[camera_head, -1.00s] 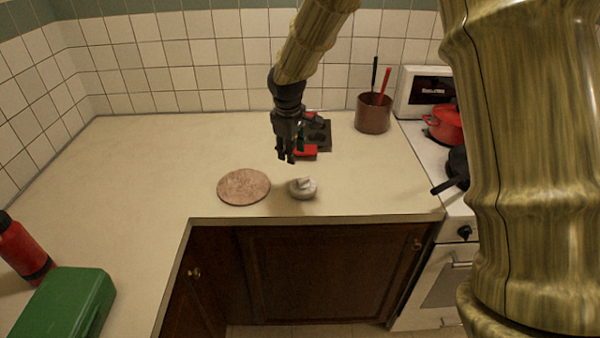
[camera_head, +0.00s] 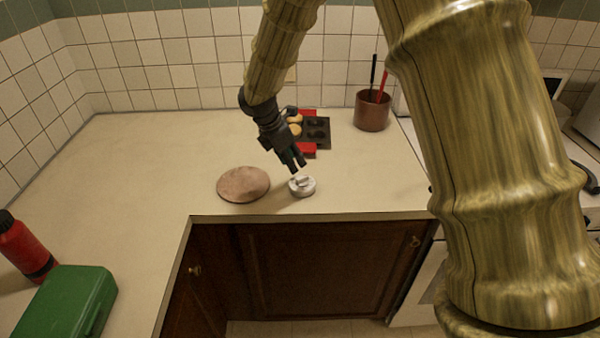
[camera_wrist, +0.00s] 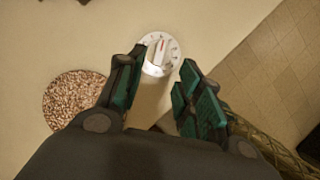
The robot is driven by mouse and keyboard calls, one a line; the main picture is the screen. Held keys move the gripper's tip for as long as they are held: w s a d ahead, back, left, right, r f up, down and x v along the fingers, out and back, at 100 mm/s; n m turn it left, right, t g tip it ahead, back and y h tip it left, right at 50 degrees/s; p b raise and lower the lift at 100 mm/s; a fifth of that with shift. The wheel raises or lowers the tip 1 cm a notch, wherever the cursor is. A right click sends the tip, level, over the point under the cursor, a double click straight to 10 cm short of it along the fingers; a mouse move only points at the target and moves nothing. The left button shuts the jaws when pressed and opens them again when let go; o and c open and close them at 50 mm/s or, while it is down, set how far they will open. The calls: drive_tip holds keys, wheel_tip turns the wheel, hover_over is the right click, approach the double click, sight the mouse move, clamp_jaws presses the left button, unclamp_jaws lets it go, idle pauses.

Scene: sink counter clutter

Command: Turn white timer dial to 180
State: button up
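The white timer (camera_head: 302,186) lies on the counter near its front edge. In the wrist view the timer (camera_wrist: 158,54) shows a round face with marks, a raised dial bar across it and a red line on the bar. My gripper (camera_head: 295,168) is just above the timer, tilted down toward it. In the wrist view my gripper (camera_wrist: 158,82) has its green-padded fingers apart with nothing between them, and the timer lies beyond the fingertips. The left finger covers a little of the timer's lower left edge. The dial's numbers are too small to read.
A round speckled mat (camera_head: 243,184) lies just left of the timer. A dark muffin tray (camera_head: 316,131) and a red item lie behind. A brown utensil pot (camera_head: 372,110) stands back right. A green box (camera_head: 66,303) and red bottle (camera_head: 24,247) are front left.

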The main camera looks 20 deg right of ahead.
sight(302, 177)
drive_tip(key=shift+p+x, duration=0.8)
drive_tip(key=shift+x, duration=3.05)
drive_tip(key=shift+c, duration=0.2)
clamp_jaws()
